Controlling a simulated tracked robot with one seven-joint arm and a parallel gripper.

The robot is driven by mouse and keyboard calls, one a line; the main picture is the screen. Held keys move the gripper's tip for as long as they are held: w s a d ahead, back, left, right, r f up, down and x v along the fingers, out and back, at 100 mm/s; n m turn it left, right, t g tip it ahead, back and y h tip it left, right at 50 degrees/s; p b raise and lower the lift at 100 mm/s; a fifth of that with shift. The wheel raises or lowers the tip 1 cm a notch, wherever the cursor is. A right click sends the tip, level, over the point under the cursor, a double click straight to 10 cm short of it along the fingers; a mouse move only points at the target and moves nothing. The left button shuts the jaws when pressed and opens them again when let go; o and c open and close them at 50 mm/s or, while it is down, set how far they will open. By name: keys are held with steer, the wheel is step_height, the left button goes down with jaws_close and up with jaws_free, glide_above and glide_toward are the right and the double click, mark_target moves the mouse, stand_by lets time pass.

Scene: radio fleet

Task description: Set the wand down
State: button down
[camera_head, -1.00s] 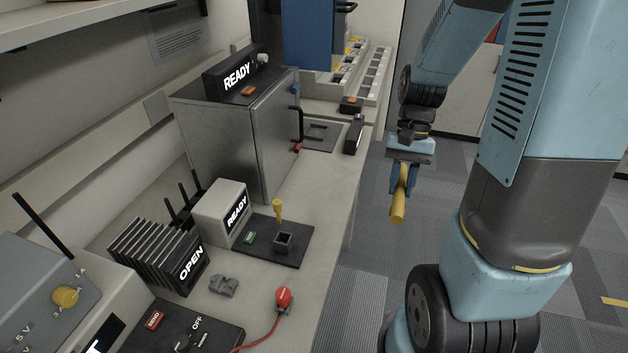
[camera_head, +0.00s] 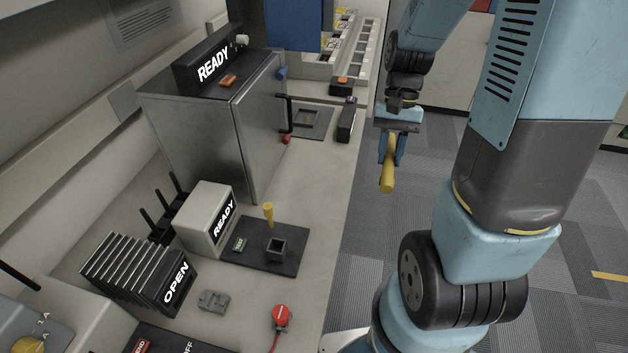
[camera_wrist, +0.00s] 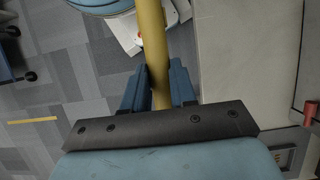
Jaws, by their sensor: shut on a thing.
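The yellow wand (camera_head: 387,178) is held in my gripper (camera_head: 391,148), which is shut on it. The wand hangs downward from the fingers over the carpet, to the right of the bench edge and clear of the bench. In the wrist view the wand (camera_wrist: 152,45) runs up from between the blue fingers (camera_wrist: 158,85). Its far end is outside the wrist view.
The grey bench (camera_head: 315,220) carries a metal cabinet (camera_head: 215,135) with a READY sign, a black pad (camera_head: 290,262) with a small square socket and yellow peg, a READY box (camera_head: 203,225), an OPEN rack (camera_head: 135,275) and a red knob (camera_head: 281,316). Bare bench lies near the right edge.

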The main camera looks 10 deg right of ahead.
steer(key=w+a+f, duration=0.4)
steer(key=w+a, duration=0.2)
steer(key=a, duration=0.2)
glide_above(330, 186)
steer(key=w, duration=0.1)
steer(key=f, duration=0.3)
steer(key=d+f, duration=0.1)
steer(key=f, duration=0.1)
steer(key=shift+w+a+f, duration=0.25)
steer(key=shift+a+f, duration=0.15)
steer(key=shift+f, duration=1.6)
steer(key=shift+f, duration=0.2)
steer(key=c, duration=0.9)
jaws_free()
steer(key=shift+s+d, duration=0.1)
steer(key=shift+f, duration=0.1)
